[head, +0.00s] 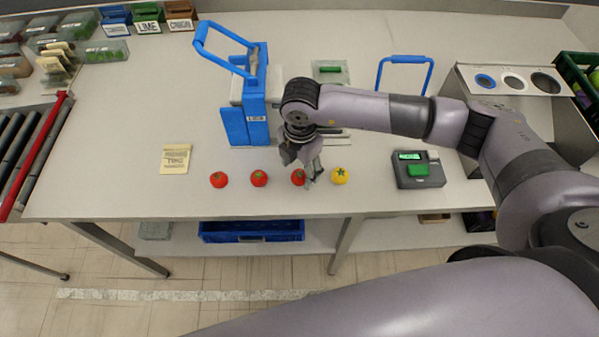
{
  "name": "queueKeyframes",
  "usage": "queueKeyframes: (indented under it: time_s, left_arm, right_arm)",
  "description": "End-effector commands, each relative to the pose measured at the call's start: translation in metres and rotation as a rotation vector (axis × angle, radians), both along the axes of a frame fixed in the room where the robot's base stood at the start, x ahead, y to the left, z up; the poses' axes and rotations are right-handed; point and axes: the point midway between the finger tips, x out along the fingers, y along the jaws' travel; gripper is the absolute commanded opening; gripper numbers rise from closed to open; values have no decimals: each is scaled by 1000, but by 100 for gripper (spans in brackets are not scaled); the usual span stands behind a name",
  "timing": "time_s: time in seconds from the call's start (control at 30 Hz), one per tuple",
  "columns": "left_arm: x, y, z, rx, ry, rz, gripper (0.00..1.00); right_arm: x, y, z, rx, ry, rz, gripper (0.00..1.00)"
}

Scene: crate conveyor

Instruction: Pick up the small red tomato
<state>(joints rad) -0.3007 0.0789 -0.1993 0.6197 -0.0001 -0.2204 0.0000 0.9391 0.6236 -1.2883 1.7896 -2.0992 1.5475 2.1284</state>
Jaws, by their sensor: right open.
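Three small red tomatoes stand in a row near the front edge of the white table: the left one (219,180), the middle one (259,178) and the right one (298,177). They look alike in size. A yellow tomato (340,176) with a green top ends the row on the right. My right gripper (303,168) points down over the right red tomato, with its fingers open. The fingers partly hide that tomato, and I cannot tell whether they touch it. My left gripper is not in view.
A blue-handled press-like device (240,125) stands behind the row. A grey scale (418,170) with a green display is to the right. A paper note (176,159) lies left. A roller conveyor (30,145) is at the far left. The table (110,160) is clear around the note.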

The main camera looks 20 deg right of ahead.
Motion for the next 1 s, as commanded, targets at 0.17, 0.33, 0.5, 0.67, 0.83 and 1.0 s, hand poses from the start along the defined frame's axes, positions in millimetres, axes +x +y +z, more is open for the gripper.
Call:
queueKeyframes:
  time_s: [0.17, 0.33, 0.5, 0.67, 0.83, 1.0]
  left_arm:
    - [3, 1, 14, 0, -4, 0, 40]
    - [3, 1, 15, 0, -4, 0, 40]
    - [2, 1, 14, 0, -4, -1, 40]
    - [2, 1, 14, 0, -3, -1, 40]
    - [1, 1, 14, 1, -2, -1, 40]
    - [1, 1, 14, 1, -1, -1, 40]
  right_arm:
    - [-1, 0, -23, 0, 2, -2, 59]
    - [-1, 0, -31, 1, 1, -1, 59]
    - [0, 0, -31, 1, 1, 0, 57]
    - [-1, 0, -31, 1, 1, -1, 47]
    - [0, 0, -30, 1, 1, -1, 35]
    - [0, 0, -30, 1, 1, -1, 24]
